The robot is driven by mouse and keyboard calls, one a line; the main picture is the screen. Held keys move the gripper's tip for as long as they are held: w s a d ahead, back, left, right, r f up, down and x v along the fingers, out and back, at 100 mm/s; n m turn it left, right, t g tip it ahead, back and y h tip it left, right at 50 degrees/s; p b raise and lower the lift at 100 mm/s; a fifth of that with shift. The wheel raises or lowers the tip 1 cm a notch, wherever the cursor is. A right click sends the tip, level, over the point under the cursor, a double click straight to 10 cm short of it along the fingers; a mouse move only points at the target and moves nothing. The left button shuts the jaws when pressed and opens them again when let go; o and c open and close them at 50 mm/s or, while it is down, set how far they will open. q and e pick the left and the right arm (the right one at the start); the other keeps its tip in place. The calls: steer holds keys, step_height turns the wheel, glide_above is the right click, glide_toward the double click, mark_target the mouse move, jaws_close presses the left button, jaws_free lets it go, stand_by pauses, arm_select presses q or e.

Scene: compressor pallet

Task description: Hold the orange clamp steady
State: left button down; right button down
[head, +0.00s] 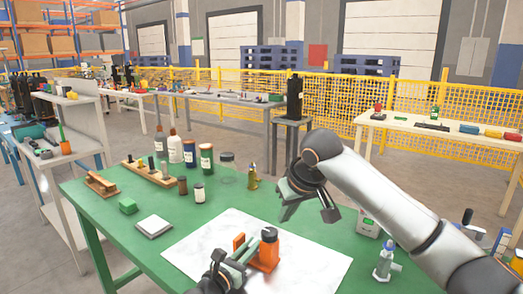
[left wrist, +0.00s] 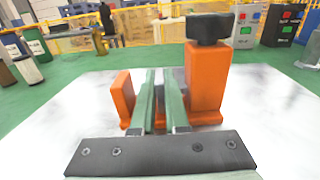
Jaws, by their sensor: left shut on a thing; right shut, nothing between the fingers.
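The orange clamp (head: 265,255) stands upright on the white sheet (head: 318,250). It has a tall orange post with a black knob and a shorter orange jaw, which also show in the left wrist view (left wrist: 206,78). My left gripper (head: 240,252) reaches in from the lower edge. Its two green fingers (left wrist: 160,92) lie close together between the short jaw and the tall post, shut on the clamp. The exact part between the fingers is hidden. My right gripper (head: 306,206) is shut and empty, above the sheet's far edge, apart from the clamp.
A clear dispenser bottle (head: 384,262) stands to the right. Bare sheet lies right of the clamp.

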arm_select(q)
steer(key=c, duration=0.8)
jaws_free()
steer(key=shift+c, duration=0.2)
steer(key=shift+s, duration=0.15)
